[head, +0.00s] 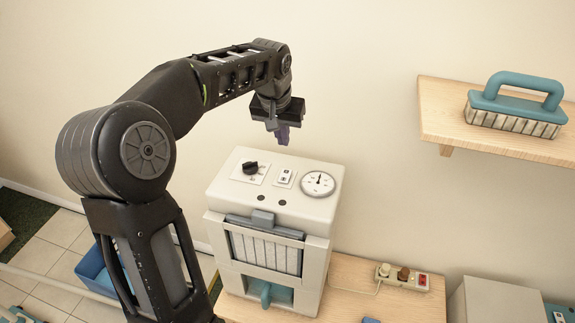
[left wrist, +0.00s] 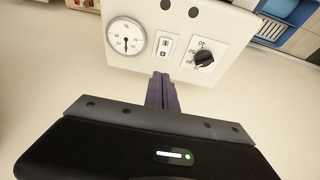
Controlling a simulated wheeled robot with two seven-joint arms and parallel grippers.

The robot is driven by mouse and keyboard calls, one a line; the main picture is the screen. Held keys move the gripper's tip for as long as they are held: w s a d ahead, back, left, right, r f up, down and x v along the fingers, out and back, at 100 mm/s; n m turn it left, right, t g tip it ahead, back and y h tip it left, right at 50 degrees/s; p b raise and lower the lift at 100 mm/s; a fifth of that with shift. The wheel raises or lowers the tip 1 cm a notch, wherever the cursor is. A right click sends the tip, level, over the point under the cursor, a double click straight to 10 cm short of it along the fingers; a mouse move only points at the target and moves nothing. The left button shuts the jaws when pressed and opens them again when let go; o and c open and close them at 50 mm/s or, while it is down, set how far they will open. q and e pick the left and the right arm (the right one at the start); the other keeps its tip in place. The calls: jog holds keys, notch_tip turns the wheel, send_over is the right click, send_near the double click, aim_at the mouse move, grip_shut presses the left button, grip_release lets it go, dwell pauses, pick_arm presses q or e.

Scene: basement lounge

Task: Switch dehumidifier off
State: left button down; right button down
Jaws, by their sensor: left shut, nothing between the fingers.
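The dehumidifier (head: 268,225) is a cream box on a wooden bench, with a grey-framed filter front. Its top panel carries a black knob (head: 250,168), a small rocker switch (head: 285,177) and a round white gauge (head: 318,182). My left gripper (head: 282,138) is shut and empty, pointing down above the back of the top panel, apart from it. In the left wrist view the shut fingers (left wrist: 162,92) lie just below the rocker switch (left wrist: 165,46) in the picture, between the gauge (left wrist: 126,36) and the knob (left wrist: 204,58). My right gripper is not in view.
A wooden shelf (head: 445,110) with a teal-handled brush (head: 515,108) is on the wall at right. A power strip (head: 402,277) with plugs lies on the wooden bench (head: 355,300). A blue crate (head: 92,268) stands on the floor at left. The air above the panel is clear.

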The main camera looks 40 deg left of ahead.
aim_at(287, 177)
pick_arm(q)
jog(key=x, duration=0.4)
jog(key=p+x, duration=0.1)
jog(key=x, duration=0.3)
jog(key=p+x, duration=0.1)
jog(key=x, duration=0.4)
jog(key=shift+s, duration=0.35)
jog(key=shift+f, duration=0.2)
jog(key=shift+w+f+b, duration=0.15)
jog(key=shift+f+b, duration=0.35)
jog(key=shift+b, duration=0.15)
jog(key=shift+r, duration=0.3)
jog(key=shift+f, duration=0.1)
jog(key=shift+s+d+f, duration=0.1)
jog(key=shift+s+d, duration=0.1)
jog(key=shift+s, duration=0.25)
jog(key=shift+s+d, duration=0.15)
jog(key=shift+s, duration=0.3)
